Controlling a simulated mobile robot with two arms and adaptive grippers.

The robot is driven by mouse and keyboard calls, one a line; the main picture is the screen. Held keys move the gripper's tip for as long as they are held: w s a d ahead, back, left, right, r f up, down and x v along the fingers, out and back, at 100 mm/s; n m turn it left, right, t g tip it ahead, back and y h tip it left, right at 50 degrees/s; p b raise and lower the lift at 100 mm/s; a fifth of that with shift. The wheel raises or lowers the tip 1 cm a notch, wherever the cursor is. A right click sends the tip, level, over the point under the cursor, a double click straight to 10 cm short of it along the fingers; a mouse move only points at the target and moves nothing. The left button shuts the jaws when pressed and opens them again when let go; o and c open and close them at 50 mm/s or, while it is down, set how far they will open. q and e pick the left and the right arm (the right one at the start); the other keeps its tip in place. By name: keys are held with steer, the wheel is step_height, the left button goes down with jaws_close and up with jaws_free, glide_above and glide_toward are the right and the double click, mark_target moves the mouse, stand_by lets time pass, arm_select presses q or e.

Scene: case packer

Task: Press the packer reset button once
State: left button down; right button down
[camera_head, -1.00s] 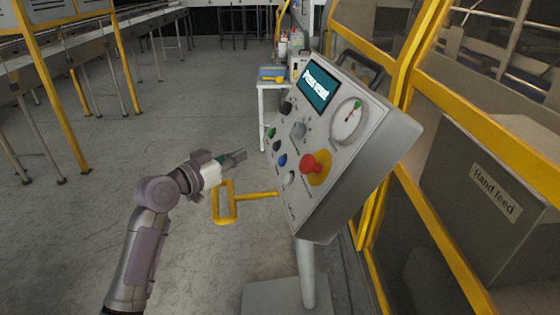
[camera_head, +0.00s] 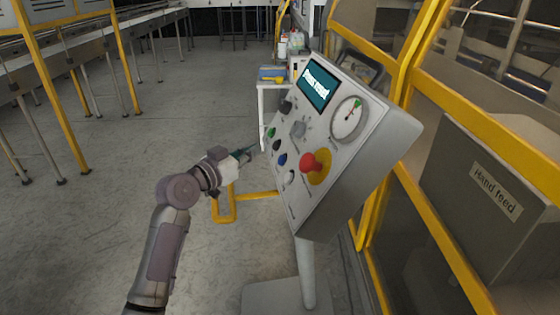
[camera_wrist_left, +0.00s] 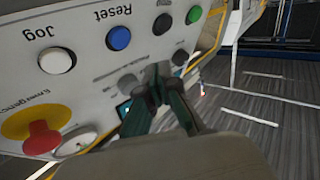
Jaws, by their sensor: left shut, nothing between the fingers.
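The grey control panel (camera_head: 345,160) stands tilted on a post. Its blue button (camera_head: 282,159) sits in a column between a black button (camera_head: 277,146) and a white button (camera_head: 289,177). In the left wrist view "Reset" is printed beside the blue button (camera_wrist_left: 118,38) and "Jog" beside the white one (camera_wrist_left: 56,61). My left gripper (camera_head: 253,150) is shut and empty, its tips just left of the panel near the black and blue buttons. In the left wrist view the fingertips (camera_wrist_left: 158,75) appear beyond the button column, apart from the blue button. My right gripper is not in view.
A red emergency button (camera_head: 312,162) on a yellow disc, a green button (camera_head: 271,132) and a gauge (camera_head: 349,119) share the panel. Yellow-framed guarding (camera_head: 400,110) stands right.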

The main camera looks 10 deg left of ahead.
arm_select(q)
steer(key=shift+w+d+f+b, duration=0.15)
steer(key=shift+w+d+f, duration=0.15)
steer(key=shift+d, duration=0.25)
steer(key=shift+w+d+f+b, duration=0.1)
steer(key=shift+w+d+f, duration=0.2)
steer(key=shift+d, duration=0.25)
steer(key=shift+w+d+f+b, duration=0.2)
steer(key=shift+d+f, duration=0.2)
steer(key=shift+d, duration=0.15)
steer(key=shift+f, duration=0.1)
steer(key=shift+w+d+f, duration=0.15)
steer(key=shift+d, duration=0.2)
steer(key=shift+w+d+f, duration=0.1)
steer(key=shift+d+f, duration=0.1)
steer(key=shift+d, duration=0.1)
stand_by(0.8)
steer(key=shift+a+r, duration=0.1)
steer(key=shift+a, duration=0.05)
stand_by(0.3)
steer(key=shift+s+a+r, duration=0.3)
steer(key=shift+a, duration=0.2)
